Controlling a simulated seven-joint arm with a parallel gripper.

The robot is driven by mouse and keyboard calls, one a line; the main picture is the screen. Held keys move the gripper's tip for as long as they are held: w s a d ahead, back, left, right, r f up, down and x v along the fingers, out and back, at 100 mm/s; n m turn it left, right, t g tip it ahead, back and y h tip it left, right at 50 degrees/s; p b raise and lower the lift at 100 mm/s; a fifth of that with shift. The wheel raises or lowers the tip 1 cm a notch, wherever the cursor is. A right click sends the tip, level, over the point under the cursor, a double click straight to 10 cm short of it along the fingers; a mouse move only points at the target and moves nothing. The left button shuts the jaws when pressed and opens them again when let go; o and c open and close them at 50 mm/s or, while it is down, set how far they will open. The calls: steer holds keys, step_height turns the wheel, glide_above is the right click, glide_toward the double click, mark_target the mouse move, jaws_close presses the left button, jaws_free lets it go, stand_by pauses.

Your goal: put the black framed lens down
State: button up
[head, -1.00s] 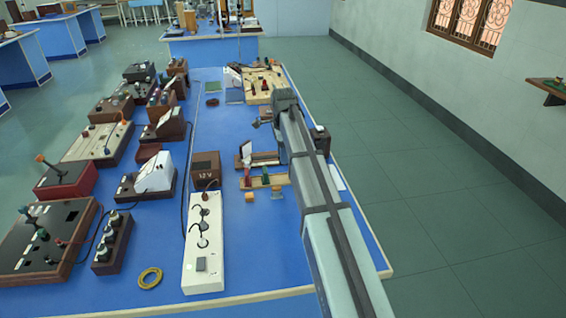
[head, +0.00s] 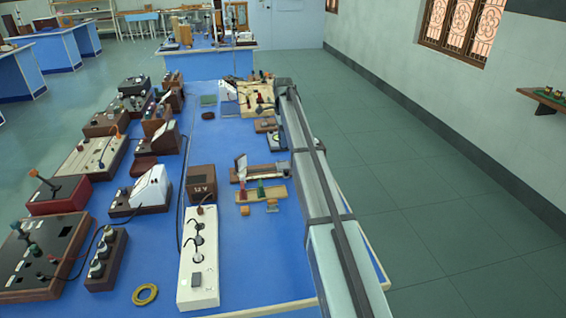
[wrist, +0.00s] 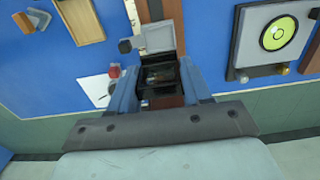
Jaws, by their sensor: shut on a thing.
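The black framed lens (wrist: 162,76) is between the fingers of my gripper (wrist: 158,78) in the wrist view. It is seen from close above, dark and partly shaded, and its lower part is hidden. The gripper is shut on it. Whether it touches the surface below cannot be told. In the head view my arm reaches away along the right side of the blue bench (head: 265,238). There the gripper and the lens are hidden behind the arm.
A plate with a yellow-green disc (wrist: 279,33) lies right of the gripper in the wrist view. The bench edge is close by. Several instruments fill the bench's left side.

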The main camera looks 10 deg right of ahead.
step_height(320, 180, down, 9)
steer(key=shift+f, duration=0.1)
stand_by(0.4)
steer(key=shift+f, duration=0.1)
steer(key=o, duration=1.1)
steer(key=shift+c, duration=0.2)
step_height(320, 180, up, 12)
steer(key=shift+r, duration=0.15)
